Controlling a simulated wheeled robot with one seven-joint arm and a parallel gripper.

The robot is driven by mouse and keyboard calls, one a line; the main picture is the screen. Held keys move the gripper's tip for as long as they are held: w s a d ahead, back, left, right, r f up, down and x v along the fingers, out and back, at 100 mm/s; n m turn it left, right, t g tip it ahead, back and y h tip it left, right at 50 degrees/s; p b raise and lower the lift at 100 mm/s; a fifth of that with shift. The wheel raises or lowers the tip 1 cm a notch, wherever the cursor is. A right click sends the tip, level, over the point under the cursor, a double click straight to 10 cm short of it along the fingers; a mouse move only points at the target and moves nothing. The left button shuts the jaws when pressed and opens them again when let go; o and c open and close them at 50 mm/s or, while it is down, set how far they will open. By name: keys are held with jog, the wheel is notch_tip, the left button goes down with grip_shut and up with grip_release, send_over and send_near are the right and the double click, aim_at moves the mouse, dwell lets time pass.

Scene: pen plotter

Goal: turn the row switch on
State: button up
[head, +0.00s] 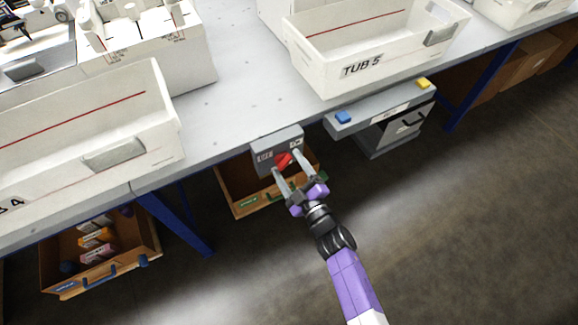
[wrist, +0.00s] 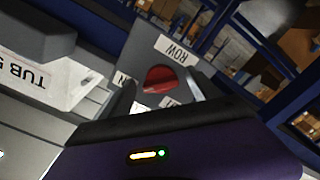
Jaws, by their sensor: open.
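The row switch is a red knob (head: 283,160) on a small grey box (head: 264,144) fixed at the front edge of the bench. In the wrist view the red knob (wrist: 165,78) sits on a grey plate with a white label (wrist: 177,50) reading ROW. Other small labels beside the knob are partly hidden by the fingers. My gripper (head: 287,163) is open, with one finger on either side of the knob. In the wrist view the fingertips (wrist: 160,92) also flank it. I cannot tell whether either finger touches the knob.
A white tub labelled TUB 5 (head: 362,68) stands on the bench (head: 235,95) above. A grey box with blue and yellow buttons (head: 385,112) hangs to the right. A wooden drawer (head: 236,193) is open beneath the switch. Blue bench legs (head: 180,225) stand left and right; the floor in front is clear.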

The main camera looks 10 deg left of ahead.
jog(key=p+v, duration=0.1)
jog(key=v, duration=0.6)
jog(key=shift+s+d, duration=0.15)
jog(key=shift+s, duration=0.1)
